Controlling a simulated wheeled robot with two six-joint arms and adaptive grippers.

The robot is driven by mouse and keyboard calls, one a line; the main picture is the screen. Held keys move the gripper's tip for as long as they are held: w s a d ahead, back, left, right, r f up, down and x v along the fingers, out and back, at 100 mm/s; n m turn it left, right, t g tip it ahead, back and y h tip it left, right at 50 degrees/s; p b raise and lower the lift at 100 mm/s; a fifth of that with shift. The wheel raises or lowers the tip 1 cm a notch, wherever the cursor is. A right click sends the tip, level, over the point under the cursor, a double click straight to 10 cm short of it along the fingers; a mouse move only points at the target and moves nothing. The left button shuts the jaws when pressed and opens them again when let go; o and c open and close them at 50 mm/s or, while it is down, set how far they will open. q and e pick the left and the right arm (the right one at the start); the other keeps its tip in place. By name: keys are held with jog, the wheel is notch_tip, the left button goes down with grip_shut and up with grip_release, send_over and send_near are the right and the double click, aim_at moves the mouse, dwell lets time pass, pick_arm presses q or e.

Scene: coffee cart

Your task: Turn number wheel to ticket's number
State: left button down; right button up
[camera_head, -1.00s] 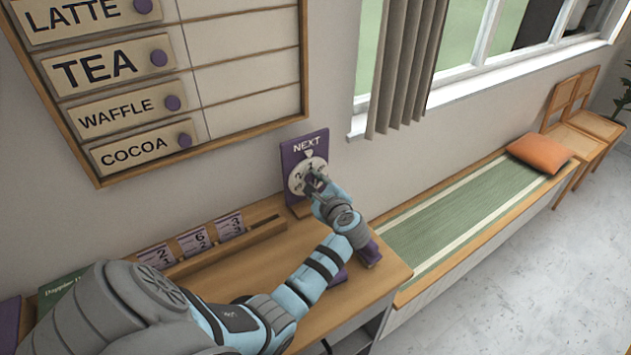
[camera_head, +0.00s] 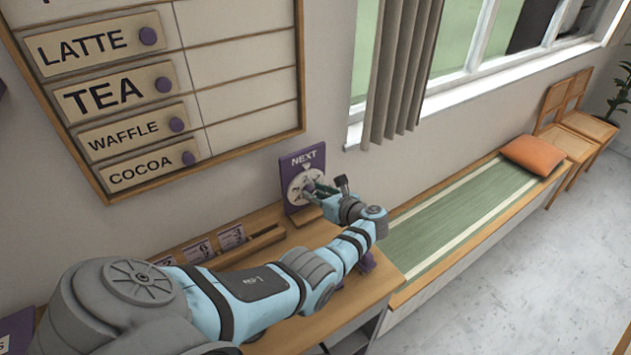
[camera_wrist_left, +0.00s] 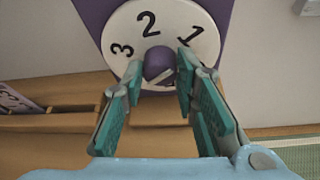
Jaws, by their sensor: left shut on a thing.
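The purple NEXT sign (camera_head: 290,163) stands on the counter by the wall and bears a white number wheel (camera_head: 297,182). In the left wrist view the wheel (camera_wrist_left: 190,22) shows 3, 2 and 1, with 2 uppermost. A purple knob (camera_wrist_left: 158,62) is at its centre. My left gripper (camera_wrist_left: 160,72) has its teal-padded fingers on either side of the knob, shut on it. In the head view the gripper (camera_head: 322,189) covers part of the wheel, and its digits are hard to read. Number tickets (camera_head: 232,237) stand in a wooden rack, partly hidden by my arm. My right gripper is out of view.
The menu board (camera_head: 240,90) hangs on the wall above the counter (camera_head: 330,318). A bench with a green mat (camera_head: 455,215) and orange cushion (camera_head: 533,154) is to the right. Chairs (camera_head: 575,120) stand beyond it. A purple object is partly hidden beneath my arm.

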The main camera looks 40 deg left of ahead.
pick_arm(q)
jog(key=shift+f+m+b, duration=0.15)
jog(key=shift+m+b, duration=0.15)
jog(key=shift+m, duration=0.1)
jog(key=shift+g, duration=0.3)
jog(key=c, duration=1.3)
grip_release()
jog(key=v, duration=1.2)
jog(key=shift+f, duration=0.15)
jog(key=shift+w, duration=0.1)
